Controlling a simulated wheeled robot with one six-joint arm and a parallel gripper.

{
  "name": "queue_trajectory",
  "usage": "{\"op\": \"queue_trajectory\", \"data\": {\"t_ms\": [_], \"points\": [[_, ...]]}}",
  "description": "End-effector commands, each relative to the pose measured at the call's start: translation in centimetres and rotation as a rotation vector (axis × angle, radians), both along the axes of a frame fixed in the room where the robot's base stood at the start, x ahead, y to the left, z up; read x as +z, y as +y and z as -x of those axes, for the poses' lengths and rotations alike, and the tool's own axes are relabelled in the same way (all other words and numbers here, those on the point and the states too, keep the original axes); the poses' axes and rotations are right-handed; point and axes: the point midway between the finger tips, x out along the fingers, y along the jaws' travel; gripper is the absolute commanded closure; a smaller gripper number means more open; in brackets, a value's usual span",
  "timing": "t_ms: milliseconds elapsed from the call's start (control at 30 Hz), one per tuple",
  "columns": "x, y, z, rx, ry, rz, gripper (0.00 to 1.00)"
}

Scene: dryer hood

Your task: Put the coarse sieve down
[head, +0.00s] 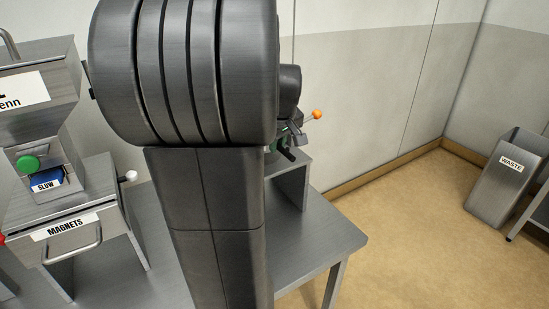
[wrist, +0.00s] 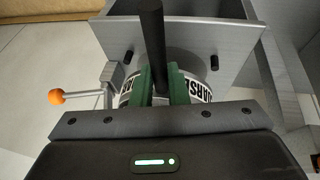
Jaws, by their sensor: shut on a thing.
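The coarse sieve (wrist: 199,91) shows in the wrist view as a round body with a partly readable label, largely hidden behind my gripper. My gripper (wrist: 160,82) has its green fingers shut on the sieve, around a dark upright bar at the middle. The sieve sits close in front of a grey metal housing (wrist: 225,35) with two dark pegs; I cannot tell whether it touches it. In the head view my gripper (head: 287,143) is mostly hidden behind my arm, over a grey metal stand (head: 291,177), and the sieve cannot be made out.
A lever with an orange ball (wrist: 57,96) stands left of the sieve; the ball also shows in the head view (head: 317,114). The grey table (head: 335,245) has bare room at its right end. A MAGNETS drawer (head: 66,231) is at left, a WASTE bin (head: 503,178) at far right.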

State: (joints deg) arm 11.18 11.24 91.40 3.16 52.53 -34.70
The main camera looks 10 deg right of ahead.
Motion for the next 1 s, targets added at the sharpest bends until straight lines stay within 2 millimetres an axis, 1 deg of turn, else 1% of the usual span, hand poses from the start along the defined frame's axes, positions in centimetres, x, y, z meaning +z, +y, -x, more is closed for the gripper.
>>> {"op": "queue_trajectory", "data": {"t_ms": [67, 233, 333, 433, 667, 700, 767, 800, 1000], "points": [[-0.5, 0.0, -0.1, 0.0, -0.004, 0.001, 1.0], [-2.9, 0.0, -0.1, 0.0, -0.001, 0.0, 1.0], [-3.9, 0.0, -0.1, 0.0, -0.003, 0.001, 1.0], [-4.3, 0.0, -0.1, -0.001, -0.004, 0.002, 1.0], [-4.3, 0.0, -0.1, -0.001, -0.005, 0.001, 1.0], [-4.5, 0.0, 0.0, 0.0, -0.002, 0.0, 0.84], [-4.4, 0.0, 0.0, 0.0, -0.002, 0.0, 0.72], [-4.4, 0.0, 0.0, 0.0, -0.002, 0.0, 0.65], [-4.4, 0.0, 0.0, -0.001, -0.002, 0.0, 0.64]]}}
